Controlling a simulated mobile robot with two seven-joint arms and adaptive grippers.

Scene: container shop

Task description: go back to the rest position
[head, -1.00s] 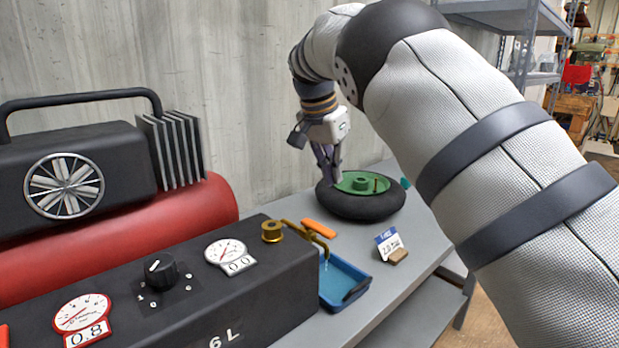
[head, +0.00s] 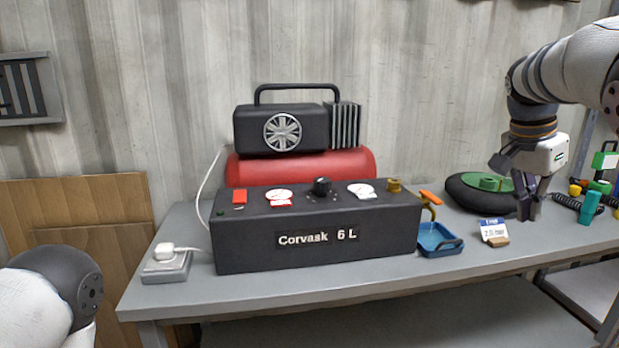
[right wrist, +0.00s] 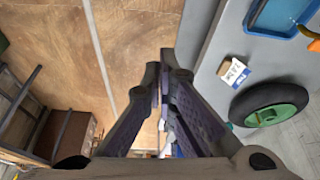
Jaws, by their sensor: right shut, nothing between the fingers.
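My right gripper (head: 530,207) is at the right of the head view, pointing down, in front of the black wheel with a green hub (head: 480,187). Its fingers are together with nothing between them. In the right wrist view the fingers (right wrist: 163,70) also meet, above the wooden floor by the bench's edge. The bench and its things lie to the right there, clear of the fingers. Of my left arm, only a white and dark link shows at the lower left of the head view. My left gripper is out of view.
A grey bench (head: 350,275) carries a red and black compressor (head: 300,165) with a black control box (head: 320,230). A blue tray (head: 437,238) and a price-like card (head: 494,230) stand to its right. Wooden boards (head: 80,215) lean at the left.

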